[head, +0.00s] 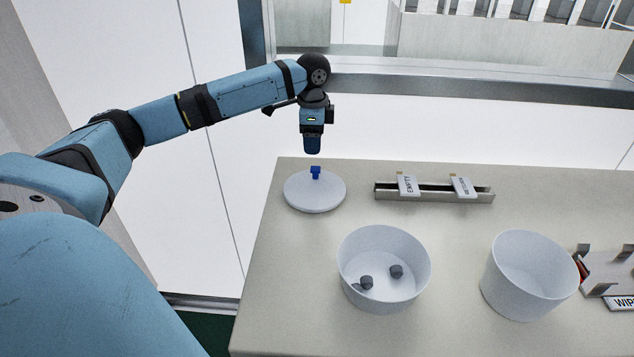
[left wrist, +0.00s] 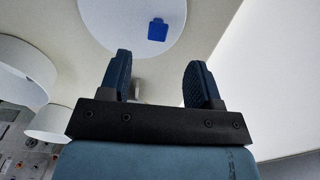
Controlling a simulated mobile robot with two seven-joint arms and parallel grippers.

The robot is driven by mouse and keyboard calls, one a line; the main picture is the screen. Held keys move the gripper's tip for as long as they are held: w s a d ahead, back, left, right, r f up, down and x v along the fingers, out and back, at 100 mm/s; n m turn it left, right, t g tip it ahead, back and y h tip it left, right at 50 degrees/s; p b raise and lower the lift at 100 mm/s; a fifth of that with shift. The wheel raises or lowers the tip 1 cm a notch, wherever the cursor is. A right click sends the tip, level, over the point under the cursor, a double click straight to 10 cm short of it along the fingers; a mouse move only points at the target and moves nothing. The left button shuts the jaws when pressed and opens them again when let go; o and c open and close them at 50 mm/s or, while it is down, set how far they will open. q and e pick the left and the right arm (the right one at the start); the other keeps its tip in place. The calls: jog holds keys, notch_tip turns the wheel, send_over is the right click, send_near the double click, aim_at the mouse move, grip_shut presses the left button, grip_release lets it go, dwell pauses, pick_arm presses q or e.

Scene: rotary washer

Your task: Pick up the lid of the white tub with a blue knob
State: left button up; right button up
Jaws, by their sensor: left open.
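The white round lid (head: 314,194) with a blue knob (head: 316,172) lies flat on the table at the back left. My left gripper (head: 312,150) points down above the lid, a short way over the knob and apart from it. In the left wrist view the two dark fingers (left wrist: 160,80) are spread with nothing between them. The blue knob (left wrist: 157,30) and the lid (left wrist: 125,15) show beyond the fingertips. A white tub (head: 384,295) stands open in front of the lid, with a few small dark pieces inside. My right gripper is not in view.
A second white tub (head: 526,282) stands to the right, open. A narrow rail (head: 433,194) with small label cards lies behind the tubs. A rack with a "WIP" label (head: 619,303) is at the right edge. The table's front left is clear.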

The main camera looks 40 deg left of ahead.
aim_at(315, 168)
pick_arm(q)
jog(key=f, duration=0.9)
jog(key=shift+w+d+f, duration=0.1)
jog(key=shift+d+f, duration=0.1)
jog(key=shift+d, duration=0.05)
jog(key=c, duration=1)
